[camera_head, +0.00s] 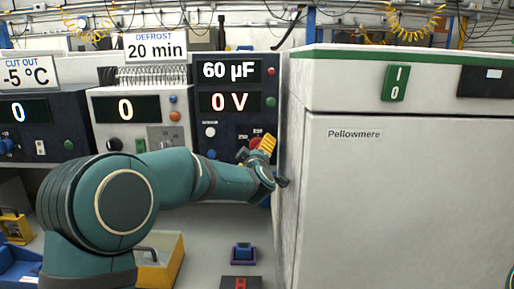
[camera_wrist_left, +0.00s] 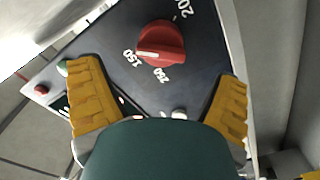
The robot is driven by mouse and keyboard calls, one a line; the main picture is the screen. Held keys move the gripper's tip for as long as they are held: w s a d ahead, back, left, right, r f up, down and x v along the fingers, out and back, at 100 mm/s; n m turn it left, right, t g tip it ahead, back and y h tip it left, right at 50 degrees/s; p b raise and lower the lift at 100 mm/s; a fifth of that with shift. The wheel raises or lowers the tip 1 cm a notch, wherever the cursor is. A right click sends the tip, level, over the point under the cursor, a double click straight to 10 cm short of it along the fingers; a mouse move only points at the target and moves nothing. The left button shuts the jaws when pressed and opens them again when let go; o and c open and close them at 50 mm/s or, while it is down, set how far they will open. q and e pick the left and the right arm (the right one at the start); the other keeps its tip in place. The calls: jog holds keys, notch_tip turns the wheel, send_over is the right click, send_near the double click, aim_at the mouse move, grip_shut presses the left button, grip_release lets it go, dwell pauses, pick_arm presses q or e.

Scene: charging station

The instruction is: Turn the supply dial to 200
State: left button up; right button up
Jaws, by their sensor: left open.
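The red supply dial (camera_wrist_left: 161,43) is on the dark panel of the unit (camera_head: 238,70) reading "60 µF" and "0 V". In the left wrist view, marks such as 150 and 200 surround it. Its white pointer line lies on the side toward the 150 mark. In the head view the dial (camera_head: 256,143) is partly hidden by my left gripper (camera_head: 262,148). My left gripper is open and empty in the wrist view (camera_wrist_left: 160,72), its yellow fingers spread wide. The dial is ahead of the fingertips, between their lines, apparently untouched. My right gripper is not in view.
A large white cabinet (camera_head: 400,190) labelled Pellowmere stands close to the right of the panel and my gripper. A white "20 min" unit (camera_head: 128,107) stands left of the panel. A small blue item (camera_head: 243,251) lies below.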

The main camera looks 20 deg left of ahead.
aim_at(257, 148)
pick_arm(q)
jog(key=shift+x, duration=2.9)
jog(key=shift+c, duration=0.4)
jog(key=shift+f, duration=0.1)
jog(key=c, duration=1.1)
